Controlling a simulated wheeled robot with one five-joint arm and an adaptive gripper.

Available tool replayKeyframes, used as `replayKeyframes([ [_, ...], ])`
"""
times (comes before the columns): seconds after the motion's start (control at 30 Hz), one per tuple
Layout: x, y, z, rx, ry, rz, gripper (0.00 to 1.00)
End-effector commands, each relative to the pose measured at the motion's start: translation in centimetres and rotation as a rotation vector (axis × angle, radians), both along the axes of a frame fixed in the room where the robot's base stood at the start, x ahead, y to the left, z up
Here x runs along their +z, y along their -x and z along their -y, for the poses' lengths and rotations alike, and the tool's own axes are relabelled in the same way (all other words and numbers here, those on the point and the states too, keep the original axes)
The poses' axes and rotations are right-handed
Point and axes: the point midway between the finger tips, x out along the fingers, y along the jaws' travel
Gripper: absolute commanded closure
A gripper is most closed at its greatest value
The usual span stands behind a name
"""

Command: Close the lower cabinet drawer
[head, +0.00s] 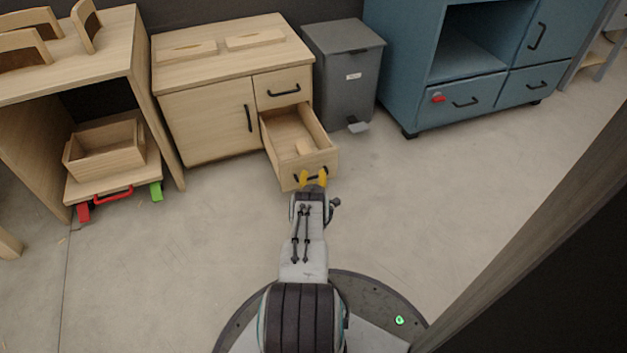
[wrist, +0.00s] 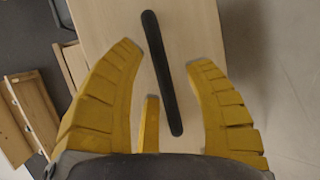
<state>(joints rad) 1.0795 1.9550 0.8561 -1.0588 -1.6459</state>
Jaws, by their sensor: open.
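The light wood cabinet (head: 205,112) stands against the wall with its lower drawer (head: 318,161) pulled well out. In the wrist view the handle (wrist: 160,70) runs slantwise between the spread fingers (wrist: 167,55), against the wooden drawer front (wrist: 208,35). I cannot tell whether the fingers touch it. The upper drawer (head: 270,83) and the cabinet door (head: 210,120) are shut.
A grey pedal bin (head: 345,90) stands close to the right of the open drawer. A blue cabinet (head: 415,60) is farther right. The floor in front is clear.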

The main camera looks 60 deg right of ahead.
Motion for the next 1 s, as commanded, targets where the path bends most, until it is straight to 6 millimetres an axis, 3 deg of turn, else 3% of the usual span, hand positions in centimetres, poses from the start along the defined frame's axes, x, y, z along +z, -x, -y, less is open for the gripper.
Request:
replayKeyframes([
  [0.5,-0.03,-0.28,0.51,0.0,0.0,0.0,0.53],
  [1.0,-0.06,-0.27,0.49,0.0,0.0,0.0,0.97],
])
